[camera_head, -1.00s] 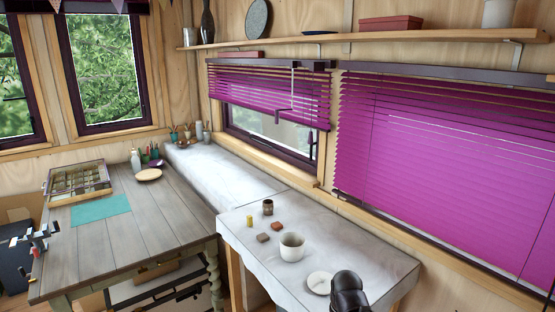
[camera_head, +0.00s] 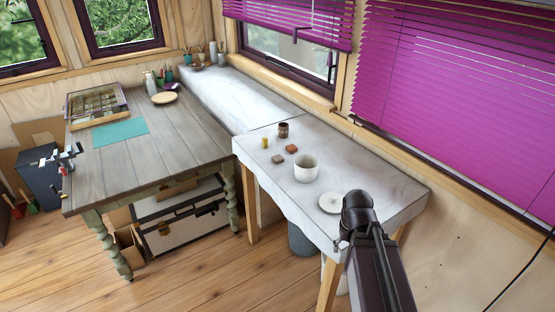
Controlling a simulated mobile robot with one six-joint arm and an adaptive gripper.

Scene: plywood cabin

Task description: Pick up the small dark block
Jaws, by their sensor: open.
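The small dark block (camera_head: 278,160) lies flat on the white-covered bench (camera_head: 322,168), left of a white cup. It looks dark brown. A redder block (camera_head: 291,149) lies just behind it to the right, apart from it. My arm rises at the lower right with its black joint in front of the bench's near right end.
The white cup (camera_head: 306,168), a white plate (camera_head: 330,202), a dark cup (camera_head: 283,130) and a yellow piece (camera_head: 265,142) stand around the blocks. A wooden table (camera_head: 150,160) is at left. Purple blinds (camera_head: 450,90) hang behind the bench. Open floor (camera_head: 200,270) lies in front.

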